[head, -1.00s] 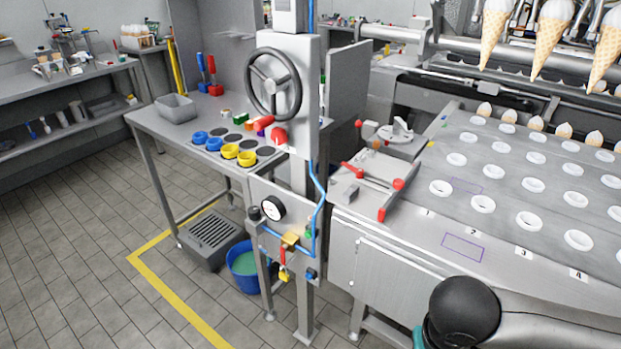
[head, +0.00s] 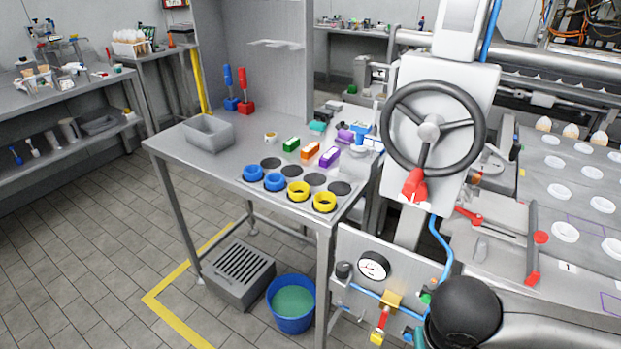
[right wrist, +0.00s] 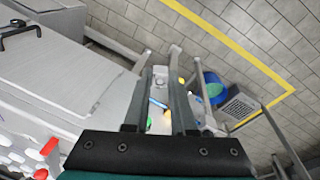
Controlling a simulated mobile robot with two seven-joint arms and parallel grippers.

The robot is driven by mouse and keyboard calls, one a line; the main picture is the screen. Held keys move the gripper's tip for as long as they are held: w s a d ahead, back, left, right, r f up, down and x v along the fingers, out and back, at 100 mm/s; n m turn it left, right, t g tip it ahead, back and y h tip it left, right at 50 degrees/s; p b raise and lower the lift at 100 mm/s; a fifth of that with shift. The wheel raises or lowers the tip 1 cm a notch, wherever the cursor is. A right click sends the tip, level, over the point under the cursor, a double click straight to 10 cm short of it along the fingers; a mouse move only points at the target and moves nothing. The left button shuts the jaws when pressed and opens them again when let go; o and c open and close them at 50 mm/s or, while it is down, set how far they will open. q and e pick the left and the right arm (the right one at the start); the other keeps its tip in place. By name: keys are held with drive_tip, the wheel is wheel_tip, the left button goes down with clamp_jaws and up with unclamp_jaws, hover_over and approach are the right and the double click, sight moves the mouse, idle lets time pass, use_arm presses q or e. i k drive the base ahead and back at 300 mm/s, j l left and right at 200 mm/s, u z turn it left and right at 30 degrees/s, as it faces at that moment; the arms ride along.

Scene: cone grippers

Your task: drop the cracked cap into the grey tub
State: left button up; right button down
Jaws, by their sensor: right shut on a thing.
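The grey tub (head: 209,140) is an open rectangular container at the left end of the steel table, and its inside looks empty. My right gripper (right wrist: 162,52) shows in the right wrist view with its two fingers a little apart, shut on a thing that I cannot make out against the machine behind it. Only my dark right arm shows at the bottom right of the head view, well away from the tub. I cannot pick out a cracked cap with certainty. My left gripper is in neither view.
Blue rings (head: 253,173) and yellow rings (head: 298,191) sit on the steel table (head: 190,155) with coloured blocks behind. A handwheel (head: 428,127) on a column and a gauge panel (head: 350,250) stand between my arm and the table. A blue bucket (head: 291,315) is on the floor.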

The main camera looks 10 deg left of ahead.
sight(215, 149)
drive_tip(key=i+j, duration=0.15)
drive_tip(key=j, duration=0.3)
drive_tip(key=i+j+z, duration=0.1)
drive_tip(key=j, duration=0.35)
drive_tip(key=i+j, duration=0.2)
drive_tip(key=j, duration=0.3)
drive_tip(key=i+j, duration=0.1)
drive_tip(key=j, duration=0.35)
drive_tip(key=i+j+z, duration=0.1)
drive_tip(key=j, duration=0.35)
drive_tip(key=i+j, duration=0.15)
drive_tip(key=j, duration=0.35)
drive_tip(key=i+j+z, duration=0.1)
drive_tip(key=j, duration=0.4)
